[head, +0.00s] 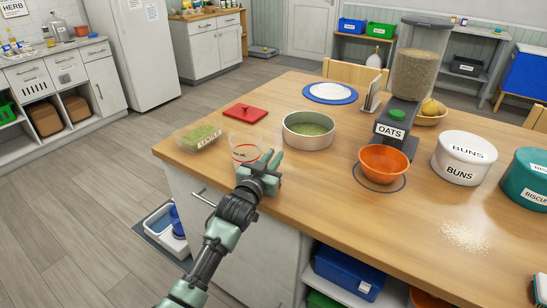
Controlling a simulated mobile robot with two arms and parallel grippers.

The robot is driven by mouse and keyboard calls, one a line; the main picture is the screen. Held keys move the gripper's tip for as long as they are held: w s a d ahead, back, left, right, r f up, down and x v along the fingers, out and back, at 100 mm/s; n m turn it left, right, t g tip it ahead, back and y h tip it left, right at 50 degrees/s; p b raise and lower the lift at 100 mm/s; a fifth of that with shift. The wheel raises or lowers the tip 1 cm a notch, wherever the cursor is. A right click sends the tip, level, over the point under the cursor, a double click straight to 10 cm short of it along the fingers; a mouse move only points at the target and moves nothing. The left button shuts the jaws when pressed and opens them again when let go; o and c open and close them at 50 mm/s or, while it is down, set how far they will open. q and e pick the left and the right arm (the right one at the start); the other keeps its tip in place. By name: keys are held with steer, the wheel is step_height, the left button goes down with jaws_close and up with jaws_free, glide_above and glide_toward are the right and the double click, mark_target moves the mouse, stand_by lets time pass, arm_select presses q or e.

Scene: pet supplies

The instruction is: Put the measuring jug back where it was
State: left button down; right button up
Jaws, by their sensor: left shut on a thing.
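The measuring jug (243,147) is clear with red markings. It is near the left end of the wooden table (330,190), by its front edge. My left gripper (268,163) reaches in from the front and is shut on the jug. The gripper hides the jug's lower right part, so I cannot tell whether its base touches the table. My right gripper is out of the picture.
An orange bowl (384,163) sits under the oats dispenser (400,118). The front middle of the tabletop is clear.

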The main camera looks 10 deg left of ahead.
arm_select(q)
steer(key=shift+f, duration=0.1)
steer(key=c, duration=1.4)
jaws_free()
steer(key=shift+r, duration=0.2)
steer(key=s, duration=0.4)
steer(key=s+a, duration=0.1)
steer(key=s, duration=0.3)
steer(key=s+a, duration=0.1)
steer(key=s, duration=0.3)
steer(key=shift+w, duration=0.1)
